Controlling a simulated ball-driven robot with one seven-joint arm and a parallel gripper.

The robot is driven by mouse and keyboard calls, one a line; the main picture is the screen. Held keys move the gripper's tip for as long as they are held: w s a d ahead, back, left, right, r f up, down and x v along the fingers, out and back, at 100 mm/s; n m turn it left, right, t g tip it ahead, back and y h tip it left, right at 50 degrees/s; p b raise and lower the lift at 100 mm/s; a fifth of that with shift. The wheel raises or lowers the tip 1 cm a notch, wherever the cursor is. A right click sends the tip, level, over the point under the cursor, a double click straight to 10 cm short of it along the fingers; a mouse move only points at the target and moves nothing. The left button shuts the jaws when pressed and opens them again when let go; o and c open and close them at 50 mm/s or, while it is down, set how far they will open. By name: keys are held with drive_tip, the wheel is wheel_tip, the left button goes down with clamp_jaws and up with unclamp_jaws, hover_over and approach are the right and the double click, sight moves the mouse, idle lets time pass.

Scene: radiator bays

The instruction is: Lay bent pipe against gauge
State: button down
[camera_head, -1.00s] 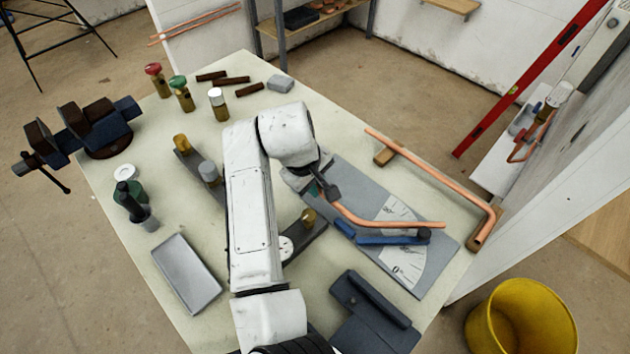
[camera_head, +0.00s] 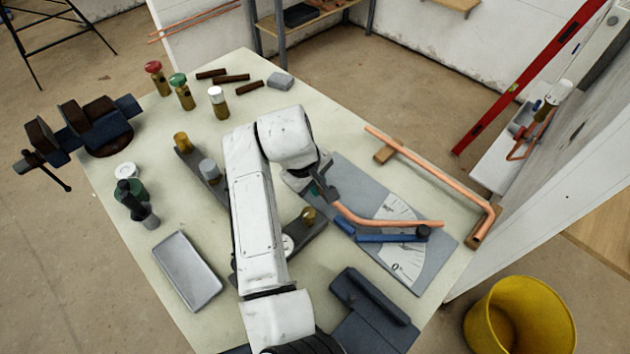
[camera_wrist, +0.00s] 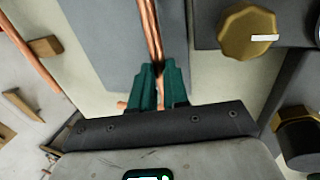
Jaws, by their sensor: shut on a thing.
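A bent copper pipe (camera_head: 385,221) lies over the grey gauge board (camera_head: 350,185), which has a white angle dial (camera_head: 401,262) and a blue arm (camera_head: 385,239). The pipe's long leg runs along the blue arm, with a narrow gap or contact that I cannot tell apart. My gripper (camera_head: 328,193) is at the pipe's left end. In the wrist view, the green fingers of my gripper (camera_wrist: 160,85) are shut on the copper pipe (camera_wrist: 150,30). Whether the pipe touches the board is unclear.
A longer bent copper pipe (camera_head: 430,170) rests on wooden blocks along the bench's right edge. A fixture with brass knobs (camera_head: 308,215) lies left of the board, and a dark block (camera_head: 372,310) in front. A grey tray (camera_head: 187,271) and a vise (camera_head: 95,130) are at left.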

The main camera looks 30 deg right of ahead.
drive_tip(key=shift+f, duration=0.55)
idle(0.4)
drive_tip(key=c, duration=1.1)
unclamp_jaws()
drive_tip(key=shift+o, duration=0.2)
drive_tip(key=v, duration=1.1)
drive_tip(key=shift+b, duration=0.3)
